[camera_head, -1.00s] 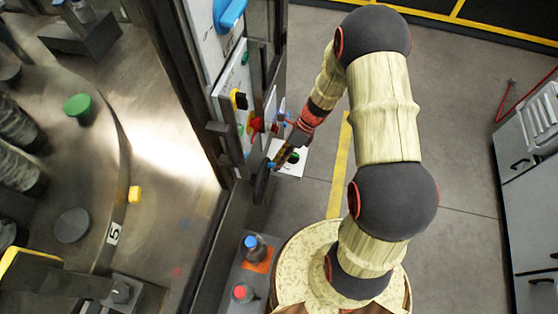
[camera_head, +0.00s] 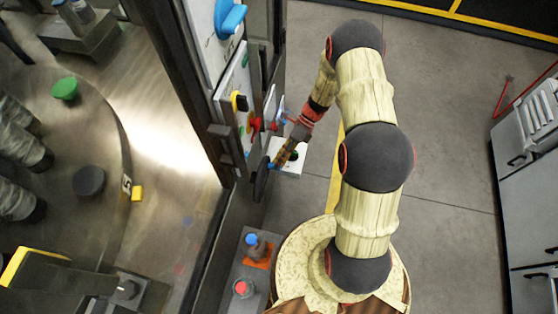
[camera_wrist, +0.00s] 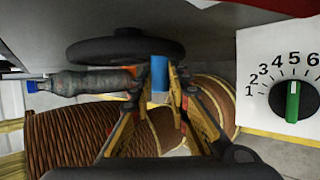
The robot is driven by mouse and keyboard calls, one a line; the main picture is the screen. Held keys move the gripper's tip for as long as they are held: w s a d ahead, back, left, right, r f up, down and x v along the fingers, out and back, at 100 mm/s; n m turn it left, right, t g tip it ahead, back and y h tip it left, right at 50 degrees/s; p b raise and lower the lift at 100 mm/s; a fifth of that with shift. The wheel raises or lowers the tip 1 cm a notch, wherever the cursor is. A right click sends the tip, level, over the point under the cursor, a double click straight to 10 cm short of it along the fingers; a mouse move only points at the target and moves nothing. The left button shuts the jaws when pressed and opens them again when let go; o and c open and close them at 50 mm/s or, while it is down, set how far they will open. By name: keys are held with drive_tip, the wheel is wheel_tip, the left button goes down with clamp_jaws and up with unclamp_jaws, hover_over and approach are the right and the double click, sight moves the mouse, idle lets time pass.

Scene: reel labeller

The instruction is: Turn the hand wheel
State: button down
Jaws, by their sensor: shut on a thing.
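The hand wheel is a dark disc seen nearly edge-on in the head view (camera_head: 261,180), on the machine's near side. In the wrist view its dark rim (camera_wrist: 122,47) lies just beyond my fingers. A blue handle (camera_wrist: 159,78) stands at the wheel's edge. My gripper (camera_wrist: 160,92) has its yellow fingers on either side of this handle, shut on it. In the head view my gripper (camera_head: 276,163) is small and beside the wheel; the arm partly hides the contact.
A white dial plate (camera_wrist: 280,70) with a green knob is right of my gripper. A grey cabinet (camera_head: 525,180) stands right; the floor between is clear.

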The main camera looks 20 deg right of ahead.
drive_tip(key=shift+w+d+r, duration=0.1)
drive_tip(key=shift+w+r, duration=0.25)
drive_tip(key=c, duration=2)
unclamp_jaws()
drive_tip(key=shift+r, duration=0.1)
drive_tip(key=shift+c, duration=0.2)
drive_tip(key=o, duration=0.4)
drive_tip(key=shift+s, duration=0.2)
drive_tip(key=shift+c, duration=0.2)
drive_tip(key=v, duration=1.1)
drive_tip(key=shift+d+r, duration=0.15)
drive_tip(key=shift+d, duration=0.2)
drive_tip(key=shift+w, duration=0.1)
